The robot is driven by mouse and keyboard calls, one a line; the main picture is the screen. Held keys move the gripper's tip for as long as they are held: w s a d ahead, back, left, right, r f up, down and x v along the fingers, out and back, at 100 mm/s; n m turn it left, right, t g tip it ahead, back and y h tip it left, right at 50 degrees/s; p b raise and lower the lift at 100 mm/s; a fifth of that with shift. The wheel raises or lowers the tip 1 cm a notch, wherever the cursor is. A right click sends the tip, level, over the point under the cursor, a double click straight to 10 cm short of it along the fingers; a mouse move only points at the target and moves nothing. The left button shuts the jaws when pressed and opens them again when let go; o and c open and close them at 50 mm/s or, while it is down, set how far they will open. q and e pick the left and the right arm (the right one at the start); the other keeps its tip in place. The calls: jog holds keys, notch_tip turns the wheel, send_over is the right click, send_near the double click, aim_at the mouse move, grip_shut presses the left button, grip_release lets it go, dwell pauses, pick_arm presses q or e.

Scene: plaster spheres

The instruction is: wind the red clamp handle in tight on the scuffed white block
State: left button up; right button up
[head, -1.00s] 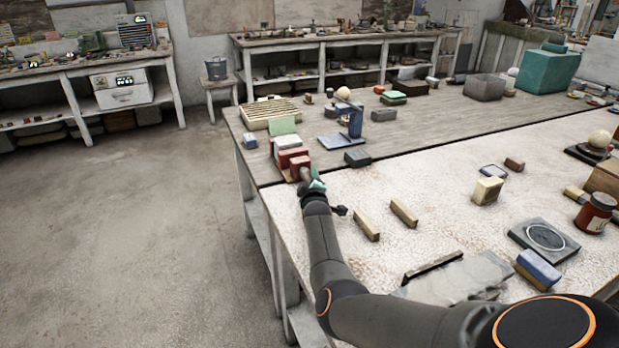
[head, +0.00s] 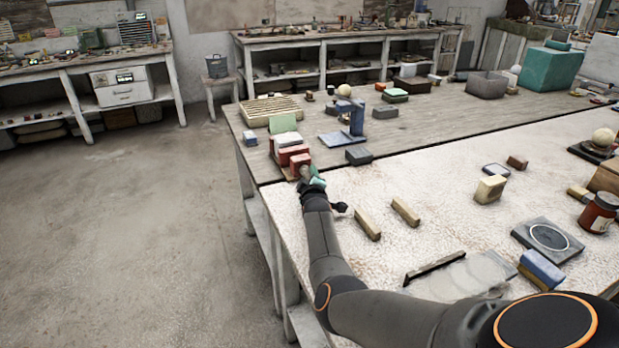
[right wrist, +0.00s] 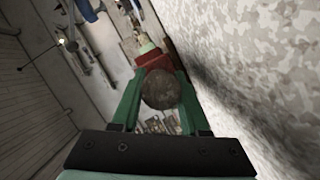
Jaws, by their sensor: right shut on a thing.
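A red clamp (head: 298,160) stands near the left edge of the tables, with a white block (head: 286,140) between its red parts. My right gripper (head: 314,180) is at the near side of the clamp. In the right wrist view, the right gripper (right wrist: 161,95) has its green fingers on either side of a round brown knob (right wrist: 161,90), shut on it. The red clamp body (right wrist: 153,60) shows just beyond the knob. The red part of the handle and most of the white block are hidden there. My left gripper is not in view.
A blue stand (head: 352,118) and a dark grey block (head: 358,155) are right of the clamp. Two tan wooden bars (head: 368,224) lie right of my right arm. The table's left edge is close to the clamp; open floor lies beyond.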

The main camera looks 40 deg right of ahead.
grip_shut()
jog(key=shift+r+m+y+p, duration=0.15)
jog(key=shift+m+y+p, duration=0.2)
jog(key=shift+p, duration=0.35)
jog(key=shift+d+m+y+p, duration=0.1)
jog(key=shift+m+y+p, duration=0.25)
jog(key=shift+m+p, duration=0.55)
jog(key=shift+m+y+p, duration=0.4)
jog(key=shift+m+p, duration=0.2)
jog(key=shift+m, duration=0.05)
jog(key=shift+m+y, duration=0.3)
jog(key=shift+m, duration=0.2)
